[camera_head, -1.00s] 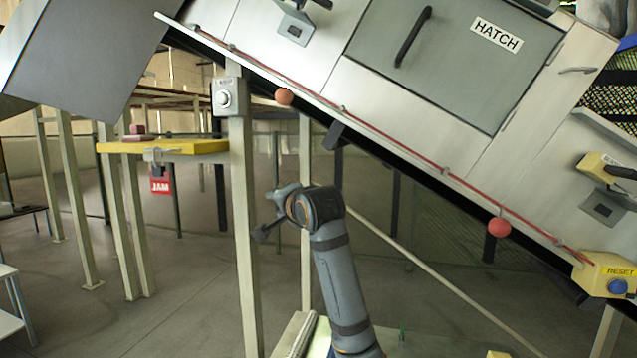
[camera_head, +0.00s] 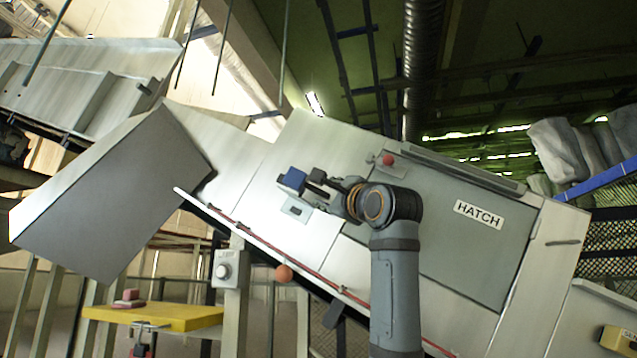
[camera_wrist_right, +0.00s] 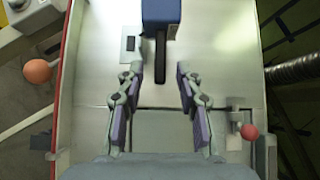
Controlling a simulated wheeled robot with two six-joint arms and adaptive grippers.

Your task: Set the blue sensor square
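The blue sensor (camera_head: 292,180) is a blue block at the upper part of the sloping pale metal housing, left of the hatch. In the right wrist view the blue sensor (camera_wrist_right: 160,12) is at the top edge, partly cut off, with a dark bar (camera_wrist_right: 160,60) running down from it. My right gripper (camera_head: 326,190) is just right of the block in the head view. In the wrist view my right gripper (camera_wrist_right: 160,72) is open, with the bar's end between its fingers and a gap on each side. My left gripper is not in view.
A grey plate with a dark slot (camera_wrist_right: 130,46) is on the housing beside the sensor. The hatch panel (camera_head: 440,245) has a red knob (camera_head: 388,160) near it. A red cord with an orange ball (camera_head: 284,273) runs along the lower edge. A yellow shelf (camera_head: 185,316) stands lower left.

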